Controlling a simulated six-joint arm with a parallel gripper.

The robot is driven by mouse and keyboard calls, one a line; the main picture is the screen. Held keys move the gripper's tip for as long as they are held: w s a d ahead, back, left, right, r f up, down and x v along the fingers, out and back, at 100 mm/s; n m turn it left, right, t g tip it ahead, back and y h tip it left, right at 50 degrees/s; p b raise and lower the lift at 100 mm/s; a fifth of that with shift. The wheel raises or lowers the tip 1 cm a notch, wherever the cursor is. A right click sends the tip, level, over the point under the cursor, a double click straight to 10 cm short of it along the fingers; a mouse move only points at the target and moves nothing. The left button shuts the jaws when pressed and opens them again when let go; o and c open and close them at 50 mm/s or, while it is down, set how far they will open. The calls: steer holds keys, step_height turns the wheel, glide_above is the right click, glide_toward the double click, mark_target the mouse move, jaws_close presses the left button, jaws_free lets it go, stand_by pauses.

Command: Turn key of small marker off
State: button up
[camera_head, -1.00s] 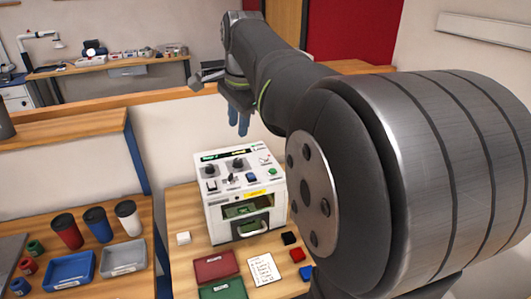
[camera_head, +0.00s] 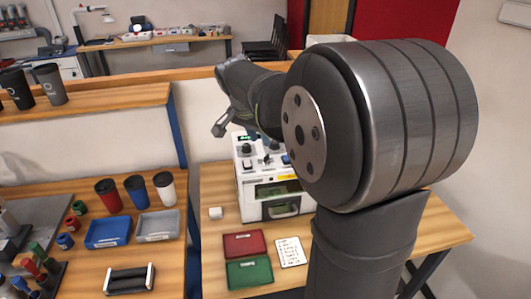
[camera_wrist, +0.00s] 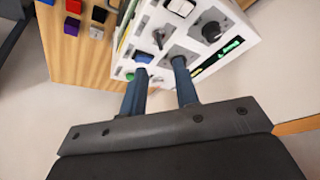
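The small marker is a white boxy machine (camera_head: 247,196) on the right wooden table. Its top panel (camera_wrist: 196,44) fills the upper part of the wrist view. The panel carries a black knob (camera_wrist: 211,30), a small metallic lever-like part (camera_wrist: 158,38), a blue button (camera_wrist: 143,58) and a green button (camera_wrist: 130,76). The metallic part may be the key; I cannot tell for certain. My gripper (camera_wrist: 160,66) is open, its two blue fingers apart over the panel. The right finger overlaps a second dark knob; contact is unclear. The fingers are not clearly visible in the head view.
A red tray (camera_head: 243,244), a green tray (camera_head: 249,272) and a paper sheet (camera_head: 290,252) lie before the machine. Cups and blue (camera_head: 107,234) and grey (camera_head: 158,226) trays stand on the left bench. My arm covers the machine's right part.

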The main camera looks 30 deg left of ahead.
mark_target(267, 155)
steer(key=x, duration=0.8)
steer(key=shift+f, duration=0.1)
steer(key=shift+c, duration=0.2)
jaws_close()
